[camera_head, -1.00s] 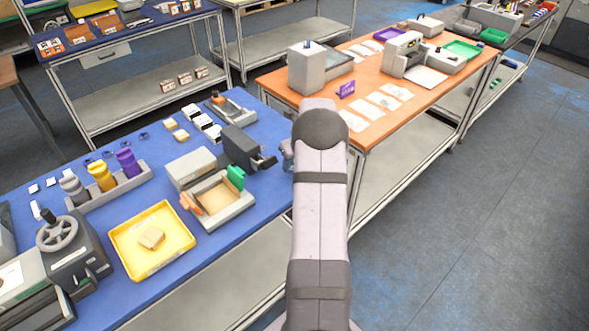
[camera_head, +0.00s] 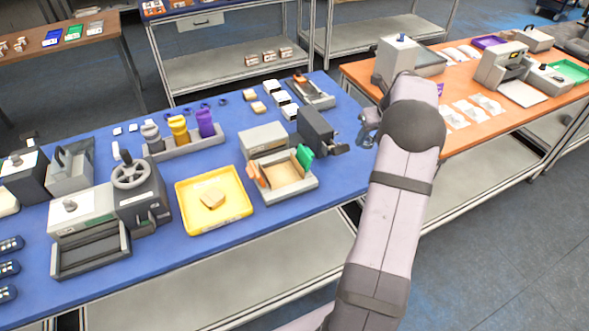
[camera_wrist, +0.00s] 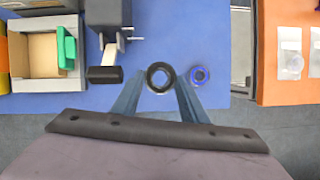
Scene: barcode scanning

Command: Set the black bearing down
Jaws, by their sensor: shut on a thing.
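The black bearing (camera_wrist: 160,77) is a dark ring with a light centre. In the wrist view it sits between the fingertips of my gripper (camera_wrist: 158,82), which is shut on it. Below it is the blue bench top (camera_wrist: 190,30), near the bench's edge; I cannot tell the height of the bearing above it. In the head view my gripper (camera_head: 368,127) is at the right end of the blue bench, partly hidden by my arm, and the bearing cannot be made out there.
A blue ring (camera_wrist: 200,75) lies right of the bearing. A dark grey device (camera_head: 316,130) stands left of my gripper, beside an open box (camera_head: 290,190) with a green flap. A yellow tray (camera_head: 240,212) is further left. The orange table (camera_head: 455,145) is to the right, across a gap.

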